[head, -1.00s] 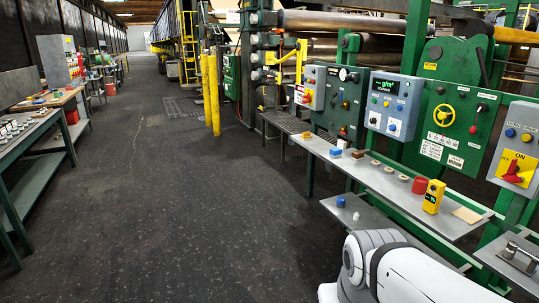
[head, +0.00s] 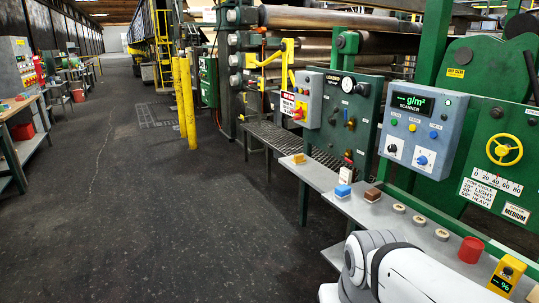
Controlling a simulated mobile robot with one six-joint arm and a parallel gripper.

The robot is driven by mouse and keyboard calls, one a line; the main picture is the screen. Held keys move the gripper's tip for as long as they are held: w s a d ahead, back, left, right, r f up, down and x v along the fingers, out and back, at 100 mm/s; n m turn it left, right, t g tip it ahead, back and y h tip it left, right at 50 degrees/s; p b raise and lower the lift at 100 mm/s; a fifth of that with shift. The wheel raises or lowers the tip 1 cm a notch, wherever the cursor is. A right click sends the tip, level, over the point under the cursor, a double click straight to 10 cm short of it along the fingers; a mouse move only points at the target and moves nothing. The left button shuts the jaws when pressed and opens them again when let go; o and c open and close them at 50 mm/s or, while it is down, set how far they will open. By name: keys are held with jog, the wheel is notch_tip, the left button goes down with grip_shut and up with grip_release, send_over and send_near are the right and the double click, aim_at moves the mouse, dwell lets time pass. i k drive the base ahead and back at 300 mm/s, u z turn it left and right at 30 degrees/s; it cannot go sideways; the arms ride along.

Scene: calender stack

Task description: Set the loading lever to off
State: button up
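The loading panel (head: 345,115) is a dark green board right of centre in the head view, behind the bench. It carries a sign that seems to read "LOADED" at its top and a round white-faced gauge (head: 348,85). Small dark and brass-coloured fittings (head: 349,124) sit on its lower half. One of these may be the loading lever, but they are too small to tell its shape or setting. My gripper is not in view. Only a white and grey part of my arm shows at the bottom right.
A scanner box (head: 422,127) stands to the right. Yellow posts (head: 184,103) stand left; the aisle floor is clear.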

aim_at(336, 110)
jog(key=u, duration=0.05)
jog(key=i, duration=3.05)
jog(key=u, duration=0.1)
